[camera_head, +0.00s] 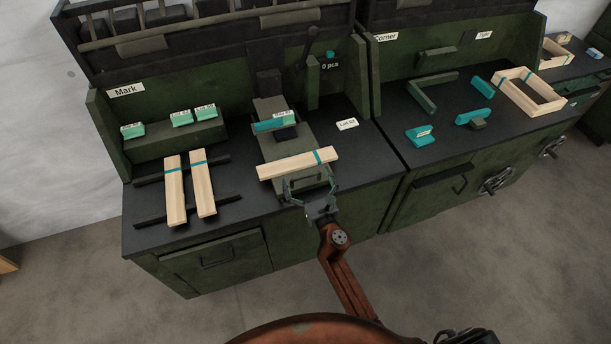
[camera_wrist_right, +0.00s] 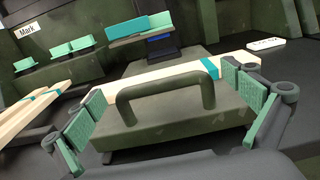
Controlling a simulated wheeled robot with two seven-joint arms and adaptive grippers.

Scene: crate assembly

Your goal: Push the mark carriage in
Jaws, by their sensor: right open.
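The mark carriage (camera_head: 296,178) is a green slide plate at the Mark station, carrying a light wooden slat (camera_head: 296,164) with a teal band crosswise near its front. In the right wrist view the carriage's front face (camera_wrist_right: 180,135) bears an arched green handle (camera_wrist_right: 165,88). My right gripper (camera_head: 310,186) is open at the carriage front, its fingers spread to either side of the handle; its green pads also show in the right wrist view (camera_wrist_right: 170,118). Behind the slat stands a dark press with a teal stamp block (camera_head: 274,121). My left gripper is not in view.
Two banded slats (camera_head: 174,190) lie on dark rails to the left. Several teal blocks (camera_head: 181,118) sit on a green ledge behind them. A white label (camera_head: 347,124) lies right of the press. The Corner station holds a wooden frame (camera_head: 528,92) and teal pieces (camera_head: 420,135).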

